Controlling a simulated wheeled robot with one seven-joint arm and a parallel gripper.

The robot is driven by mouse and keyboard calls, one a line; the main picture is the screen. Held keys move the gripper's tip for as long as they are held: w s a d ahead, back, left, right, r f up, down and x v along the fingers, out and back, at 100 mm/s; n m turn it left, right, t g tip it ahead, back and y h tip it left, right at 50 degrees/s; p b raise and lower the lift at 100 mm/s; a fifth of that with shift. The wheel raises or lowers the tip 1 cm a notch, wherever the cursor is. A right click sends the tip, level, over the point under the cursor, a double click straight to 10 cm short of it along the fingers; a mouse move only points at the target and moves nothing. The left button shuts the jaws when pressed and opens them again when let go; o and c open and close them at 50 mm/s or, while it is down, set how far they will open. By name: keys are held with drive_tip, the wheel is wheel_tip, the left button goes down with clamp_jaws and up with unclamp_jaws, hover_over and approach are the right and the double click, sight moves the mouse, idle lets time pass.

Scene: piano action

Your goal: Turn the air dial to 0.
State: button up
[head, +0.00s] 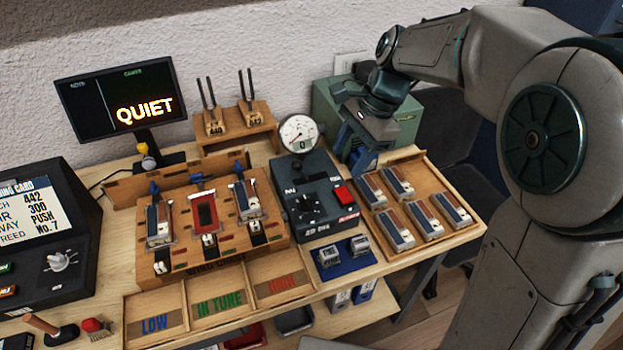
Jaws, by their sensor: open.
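The air dial (309,206) is a black knob on the dark air box (328,226), with tick labels around it too small to read. A round gauge (298,134) stands at the back of the box, and the small readout under its face shows 0. My gripper (359,160) is open and points down behind and to the right of the dial, above the back of the wooden reed tray. It is apart from the dial. Its fingertips are partly hard to make out.
The wooden tray (458,240) right of the box holds several reed blocks. A blue mat (345,264) with two small metal parts lies in front. A wooden rack (180,270) stands left. The screen (119,100) reads QUIET. A green box (402,128) stands behind my gripper.

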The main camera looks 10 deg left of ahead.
sight(306, 200)
drive_tip(key=shift+m+g, duration=0.4)
drive_tip(key=shift+m, duration=0.3)
drive_tip(key=a+f, duration=0.2)
drive_tip(key=f, duration=0.2)
drive_tip(key=s+a+f, duration=0.1)
drive_tip(key=a+f, duration=0.2)
drive_tip(key=f, duration=0.1)
drive_tip(key=a+f, duration=0.3)
drive_tip(key=f, duration=0.2)
drive_tip(key=shift+s+a, duration=0.1)
drive_tip(key=shift+s, duration=0.1)
drive_tip(key=c, duration=1)
